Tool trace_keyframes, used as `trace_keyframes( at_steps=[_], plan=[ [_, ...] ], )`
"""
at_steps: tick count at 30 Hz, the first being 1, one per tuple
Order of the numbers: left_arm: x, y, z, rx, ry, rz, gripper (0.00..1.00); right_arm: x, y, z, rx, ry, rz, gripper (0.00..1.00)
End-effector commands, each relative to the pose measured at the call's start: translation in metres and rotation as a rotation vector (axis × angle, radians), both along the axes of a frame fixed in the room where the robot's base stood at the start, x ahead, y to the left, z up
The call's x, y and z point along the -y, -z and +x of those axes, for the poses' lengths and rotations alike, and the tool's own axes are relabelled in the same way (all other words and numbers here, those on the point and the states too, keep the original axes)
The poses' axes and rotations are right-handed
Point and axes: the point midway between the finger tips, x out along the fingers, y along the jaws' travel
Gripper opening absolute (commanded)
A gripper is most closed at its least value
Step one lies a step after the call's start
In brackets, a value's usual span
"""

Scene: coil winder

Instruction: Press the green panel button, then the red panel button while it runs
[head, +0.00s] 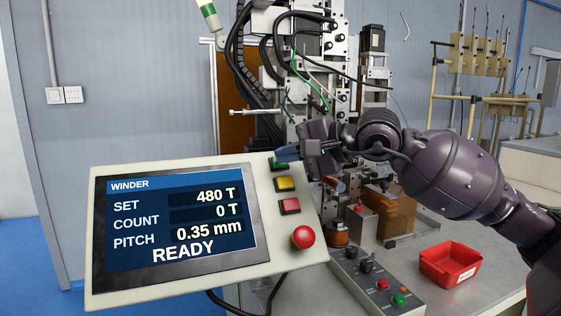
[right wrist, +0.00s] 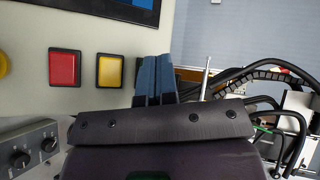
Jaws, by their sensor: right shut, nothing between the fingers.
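The winder panel (head: 105,285) stands tilted at the left of the head view. Its screen (head: 180,228) reads READY, SET 480 T, COUNT 0 T. The green panel button (head: 279,166) is at the top of the button column, partly covered by my right gripper (head: 284,154). The gripper's blue fingers are shut and empty, with their tips at the green button; I cannot tell whether they touch it. The red panel button (head: 290,206) is clear, below the yellow one. My left gripper is not in view.
The yellow button (head: 286,184) lies between green and red. A round red mushroom knob (head: 303,237) sits lowest on the panel. A control box (head: 352,269) with its own red and green buttons and a red tray (head: 451,276) stand on the bench. The winding machine (head: 340,75) rises behind.

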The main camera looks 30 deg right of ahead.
Motion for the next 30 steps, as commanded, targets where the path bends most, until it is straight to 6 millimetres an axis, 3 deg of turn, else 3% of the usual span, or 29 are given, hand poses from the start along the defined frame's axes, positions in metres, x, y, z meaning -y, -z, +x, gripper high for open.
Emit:
trace_keyframes(
  at_steps=[30],
  plan=[
    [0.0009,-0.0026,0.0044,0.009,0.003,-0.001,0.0,0.0,0.0001,0.0,0.0,0.0,0.0,0.0]
  ],
)
